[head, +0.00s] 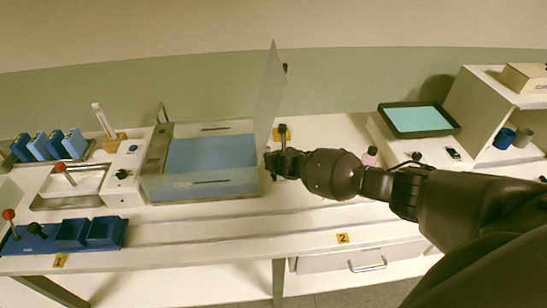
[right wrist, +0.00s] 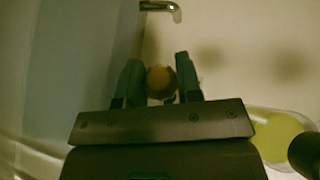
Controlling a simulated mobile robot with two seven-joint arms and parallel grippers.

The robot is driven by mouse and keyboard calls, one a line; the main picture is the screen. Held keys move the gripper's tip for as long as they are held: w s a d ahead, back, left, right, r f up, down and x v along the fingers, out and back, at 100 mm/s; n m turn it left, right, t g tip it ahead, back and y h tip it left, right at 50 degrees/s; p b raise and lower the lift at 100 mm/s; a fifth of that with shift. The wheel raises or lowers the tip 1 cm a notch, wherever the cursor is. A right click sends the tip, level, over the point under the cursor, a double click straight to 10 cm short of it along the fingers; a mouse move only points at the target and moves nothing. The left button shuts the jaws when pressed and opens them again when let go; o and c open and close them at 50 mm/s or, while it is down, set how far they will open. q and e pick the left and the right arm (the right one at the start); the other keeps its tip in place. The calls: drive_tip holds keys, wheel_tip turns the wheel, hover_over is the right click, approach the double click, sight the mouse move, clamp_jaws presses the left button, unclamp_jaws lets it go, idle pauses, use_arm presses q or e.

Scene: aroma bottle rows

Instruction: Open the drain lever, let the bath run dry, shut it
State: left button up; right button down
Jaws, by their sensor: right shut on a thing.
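The bath (head: 150,185) is a clear-fronted tank left of centre in the head view, with blue water (head: 210,153) in it. My right gripper (head: 270,165) is at the bath's right side. In the right wrist view my right gripper (right wrist: 160,82) is shut on a round orange-brown knob (right wrist: 160,77), which looks like the end of the drain lever. The rest of that lever is hidden by the gripper, so its angle cannot be told. My left gripper is out of view.
A tall pale panel (head: 268,95) stands upright at the bath's right end. A metal spout (right wrist: 161,7) shows in the wrist view. A white control box (head: 123,172) adjoins the bath's left. Blue bottles (head: 47,146) and red-knobbed levers stand farther left. A teal-topped tray (head: 418,119) lies right.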

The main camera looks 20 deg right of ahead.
drive_tip(key=shift+f, duration=0.1)
idle(0.3)
drive_tip(key=c, duration=0.8)
unclamp_jaws()
drive_tip(key=shift+v, duration=5.4)
drive_tip(key=shift+d, duration=0.1)
